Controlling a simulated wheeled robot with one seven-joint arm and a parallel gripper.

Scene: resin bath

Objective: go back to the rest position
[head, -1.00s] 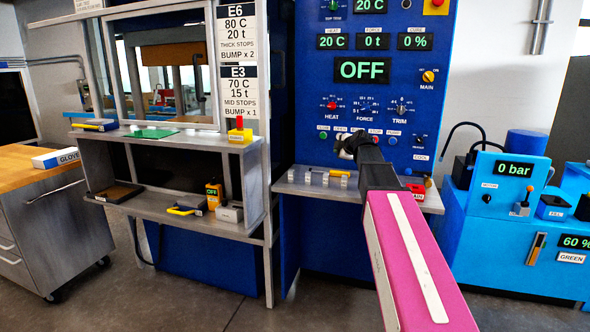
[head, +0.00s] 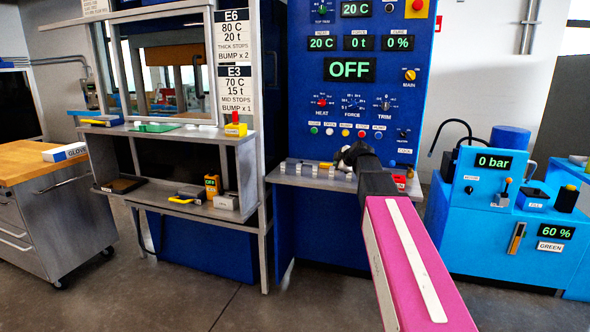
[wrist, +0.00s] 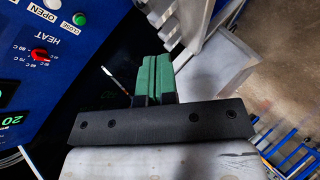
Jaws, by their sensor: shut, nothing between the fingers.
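My gripper (wrist: 151,78) shows in the wrist view with its two green fingers closed together and nothing between them. In the head view my pink arm reaches forward, and its dark wrist end hides most of the gripper. The wrist end is in front of the small shelf (head: 290,172) below the blue control panel (head: 305,100). In the wrist view the fingers are apart from the panel, whose red HEAT knob (wrist: 39,54) and green CLOSE button (wrist: 80,19) are at the upper left. The panel's large display reads OFF.
A grey shelf unit (head: 185,133) with tools stands to the left of the panel. A wood-topped cabinet (head: 28,165) is at the far left. A blue pump unit (head: 480,230) reading 0 bar stands at the right. Open floor (head: 190,290) lies in front.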

